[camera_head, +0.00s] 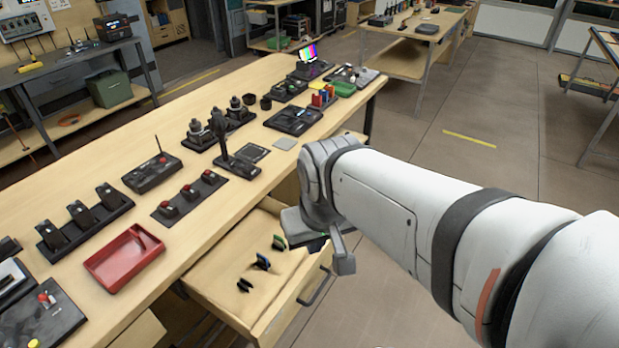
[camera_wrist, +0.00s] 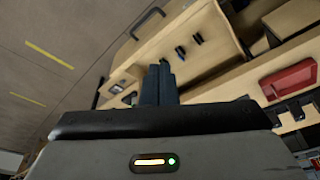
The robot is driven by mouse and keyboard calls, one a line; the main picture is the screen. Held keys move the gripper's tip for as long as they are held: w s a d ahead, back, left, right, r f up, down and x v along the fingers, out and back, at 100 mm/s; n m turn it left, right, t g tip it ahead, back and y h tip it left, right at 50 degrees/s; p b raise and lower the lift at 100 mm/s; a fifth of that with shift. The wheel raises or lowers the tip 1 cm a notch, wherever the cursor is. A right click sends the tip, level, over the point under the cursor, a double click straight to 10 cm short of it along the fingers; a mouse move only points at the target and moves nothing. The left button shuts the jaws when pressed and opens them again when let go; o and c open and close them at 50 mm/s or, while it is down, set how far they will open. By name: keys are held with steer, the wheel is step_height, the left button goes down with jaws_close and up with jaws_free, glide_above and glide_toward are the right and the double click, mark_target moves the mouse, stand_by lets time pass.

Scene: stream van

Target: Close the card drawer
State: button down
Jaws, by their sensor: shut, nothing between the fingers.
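The card drawer (camera_head: 222,283) is a light wooden drawer pulled out from the front of the long workbench. Several small dark cards stand in it, one with a green edge (camera_head: 279,242) and one with a blue edge (camera_head: 262,261). Its dark bar handle (camera_head: 316,287) is on the front panel. In the wrist view the open drawer (camera_wrist: 178,52) and its handle (camera_wrist: 148,22) lie beyond my fingers. My gripper (camera_head: 343,262) is by the far end of the drawer front, apart from the handle. In the wrist view its fingers (camera_wrist: 160,84) are together and empty.
A red tray (camera_head: 125,258) and several dark devices stand on the workbench (camera_head: 225,215) above the drawer. The floor (camera_head: 420,250) beside the bench looks clear. Another wooden table (camera_head: 395,62) stands farther back.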

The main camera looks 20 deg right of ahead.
steer(key=shift+s+a, duration=0.15)
steer(key=w+d+f+m+g+y+b, duration=0.15)
steer(key=w+d+f+m+y, duration=0.35)
steer(key=w+d+f+m, duration=0.5)
steer(key=w+d+f+m+t+b, duration=0.2)
steer(key=d+f+m+t, duration=0.4)
steer(key=d+f+m, duration=1.2)
steer(key=w+a+f, duration=0.5)
steer(key=w+a, duration=0.2)
steer(key=w, duration=0.2)
steer(key=shift+a+f+m+p, duration=0.25)
steer(key=shift+a+m+p, duration=0.05)
steer(key=shift+a+p, duration=0.1)
